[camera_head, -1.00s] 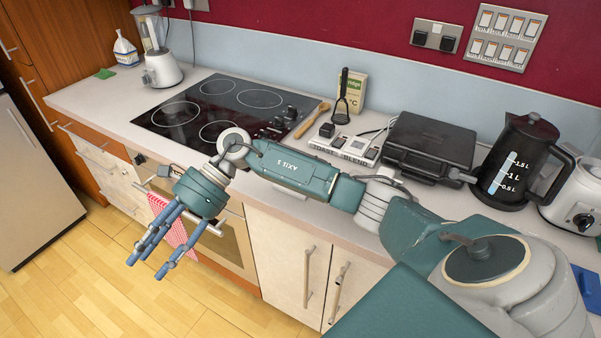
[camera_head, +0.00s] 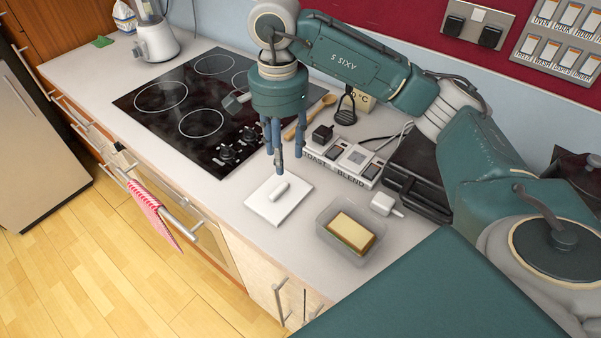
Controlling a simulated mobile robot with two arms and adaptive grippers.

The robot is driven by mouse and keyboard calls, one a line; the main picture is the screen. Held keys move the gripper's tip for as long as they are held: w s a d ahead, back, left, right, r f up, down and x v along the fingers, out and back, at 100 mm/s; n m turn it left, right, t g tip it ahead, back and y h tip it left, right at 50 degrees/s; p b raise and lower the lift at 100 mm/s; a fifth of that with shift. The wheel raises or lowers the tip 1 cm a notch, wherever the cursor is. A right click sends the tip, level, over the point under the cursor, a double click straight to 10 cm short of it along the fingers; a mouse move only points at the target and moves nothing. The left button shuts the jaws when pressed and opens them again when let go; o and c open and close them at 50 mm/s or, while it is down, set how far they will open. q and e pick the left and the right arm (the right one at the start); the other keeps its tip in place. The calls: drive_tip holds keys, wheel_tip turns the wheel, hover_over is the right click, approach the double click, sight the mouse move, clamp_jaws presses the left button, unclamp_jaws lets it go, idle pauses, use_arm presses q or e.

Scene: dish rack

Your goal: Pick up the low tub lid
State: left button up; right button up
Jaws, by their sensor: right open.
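The low tub lid (camera_head: 264,206) is a flat white square with a raised rounded handle (camera_head: 279,191) in its middle. It lies flat on the pale worktop in front of the hob. My right gripper (camera_head: 281,160) points down with its blue fingers apart and nothing between them. Its fingertips show just behind the handle in the picture; I cannot tell the exact height above the lid. A clear low tub (camera_head: 331,236) stands open to the right of the lid, with a yellow block (camera_head: 350,232) inside. My left gripper is out of view.
The black hob (camera_head: 180,110) is left of the lid. A wooden spoon (camera_head: 303,123), labelled switch blocks (camera_head: 345,160) and a black appliance (camera_head: 418,185) stand behind. A small white object (camera_head: 384,203) is near the tub. The worktop's front edge is close to the lid.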

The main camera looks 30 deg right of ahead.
sight(283, 188)
drive_tip(key=f, duration=0.1)
drive_tip(key=f+p, duration=0.1)
drive_tip(key=f, duration=0.2)
drive_tip(key=shift+s+a, duration=0.15)
drive_tip(key=shift+a, duration=0.1)
drive_tip(key=shift+f, duration=0.45)
drive_tip(key=shift+d+f+p, duration=0.15)
drive_tip(key=shift+f+p, duration=0.15)
drive_tip(key=shift+p, duration=0.05)
drive_tip(key=f, duration=0.1)
drive_tip(key=f+p, duration=0.1)
drive_tip(key=f, duration=0.1)
drive_tip(key=f+p, duration=0.1)
drive_tip(key=shift+a+f, duration=0.15)
drive_tip(key=shift+a, duration=0.15)
drive_tip(key=shift+f, duration=0.35)
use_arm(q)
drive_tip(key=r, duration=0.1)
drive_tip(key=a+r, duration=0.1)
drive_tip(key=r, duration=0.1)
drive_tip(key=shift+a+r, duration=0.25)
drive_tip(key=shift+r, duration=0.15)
use_arm(e)
drive_tip(key=c, duration=1)
